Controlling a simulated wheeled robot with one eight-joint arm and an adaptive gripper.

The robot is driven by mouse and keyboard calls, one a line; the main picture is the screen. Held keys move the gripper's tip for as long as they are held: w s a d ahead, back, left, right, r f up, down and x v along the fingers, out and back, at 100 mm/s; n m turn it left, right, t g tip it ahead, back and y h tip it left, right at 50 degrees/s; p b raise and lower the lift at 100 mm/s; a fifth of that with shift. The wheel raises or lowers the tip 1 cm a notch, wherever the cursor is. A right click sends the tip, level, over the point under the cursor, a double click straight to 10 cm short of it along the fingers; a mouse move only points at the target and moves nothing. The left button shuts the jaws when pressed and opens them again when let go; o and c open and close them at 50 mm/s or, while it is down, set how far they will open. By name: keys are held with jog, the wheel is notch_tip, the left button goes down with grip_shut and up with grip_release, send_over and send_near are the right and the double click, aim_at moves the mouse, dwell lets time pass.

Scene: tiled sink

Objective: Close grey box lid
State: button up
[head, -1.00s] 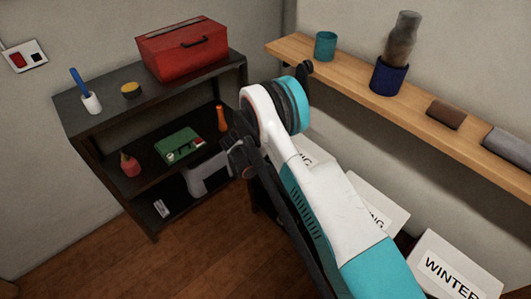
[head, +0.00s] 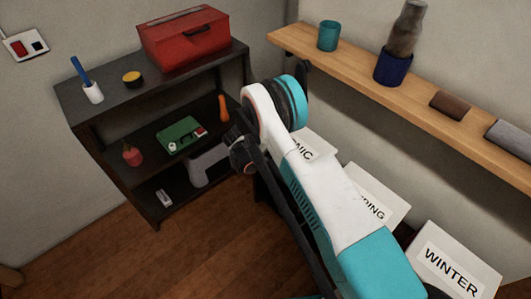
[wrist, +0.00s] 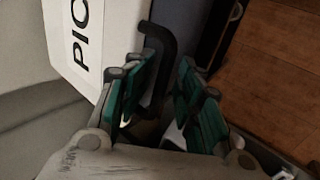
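Several pale grey box panels with black lettering stand right of my arm in the head view. One reads WINTER (head: 450,265), one ends in RING (head: 380,200), and one ends in NIC (head: 310,148). My arm partly covers the last two. In the wrist view, a white panel lettered PIC (wrist: 82,40) is at upper left. A black curved handle-like part (wrist: 165,45) stands beside it. My gripper (wrist: 160,95) has teal finger pads spread apart, with the black part between or just beyond them; contact is unclear. The head view does not show the fingers.
A dark shelf unit (head: 110,150) stands left, with a red toolbox (head: 185,40) on top. A wooden wall shelf (head: 420,105) holds a teal cup (head: 328,36) and a dark blue pot (head: 393,68). The wooden floor (head: 130,260) at lower left is mostly clear.

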jog(key=p+v, duration=0.1)
jog(key=v, duration=0.8)
dwell(0.9)
dwell(0.4)
